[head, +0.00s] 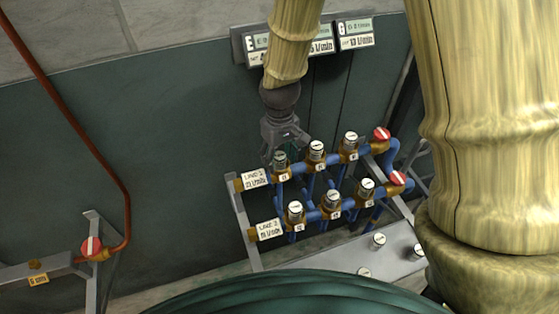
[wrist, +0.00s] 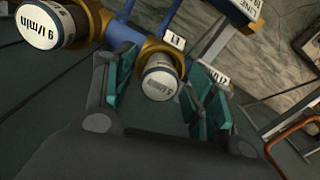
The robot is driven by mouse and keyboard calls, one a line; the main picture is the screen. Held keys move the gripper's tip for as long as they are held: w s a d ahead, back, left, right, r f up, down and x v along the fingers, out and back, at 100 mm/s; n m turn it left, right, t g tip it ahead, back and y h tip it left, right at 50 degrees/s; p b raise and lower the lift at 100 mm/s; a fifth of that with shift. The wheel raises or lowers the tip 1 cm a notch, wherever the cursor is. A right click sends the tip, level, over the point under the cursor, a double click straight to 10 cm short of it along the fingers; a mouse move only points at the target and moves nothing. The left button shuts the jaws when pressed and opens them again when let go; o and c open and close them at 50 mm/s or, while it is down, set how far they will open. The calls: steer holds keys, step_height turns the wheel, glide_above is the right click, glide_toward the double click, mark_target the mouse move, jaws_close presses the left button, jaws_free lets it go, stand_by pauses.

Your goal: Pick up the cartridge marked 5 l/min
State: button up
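A cartridge with a white round cap and brass collar (wrist: 160,83) stands in a valve seat between my fingers in the wrist view. Its small upside-down print ends in l/min, and the digit looks like a 5 but is hard to read. In the head view it is the leftmost cartridge of the upper row (head: 280,161). My gripper (wrist: 158,92) is open, with its teal pads on either side of the cartridge; a gap shows on the right. It also shows in the head view (head: 283,150), pointing down over that cartridge.
A neighbouring cartridge (wrist: 42,27) sits close on the left in the wrist view. In the head view, several more cartridges stand along two blue pipe lanes (head: 331,200) with red-capped ends (head: 382,134). Loose cartridges stand on a grey shelf (head: 395,258). Signs (head: 355,33) hang behind my arm.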

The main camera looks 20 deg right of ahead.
mark_target(280, 155)
steer(key=c, duration=0.9)
steer(key=shift+c, duration=0.2)
steer(key=shift+w+r+b, duration=0.1)
steer(key=shift+r+b, duration=0.4)
steer(key=shift+r, duration=0.25)
steer(key=shift+r+b, duration=0.45)
steer(key=shift+r, duration=0.5)
steer(key=s+a+b, duration=0.2)
steer(key=s+b, duration=0.1)
steer(key=s, duration=0.4)
steer(key=s+a+r+b, duration=0.1)
steer(key=s+a+b, duration=0.2)
steer(key=s, duration=0.5)
steer(key=shift+s+r+b, duration=0.15)
steer(key=shift+r+b, duration=0.15)
steer(key=shift+b, duration=0.3)
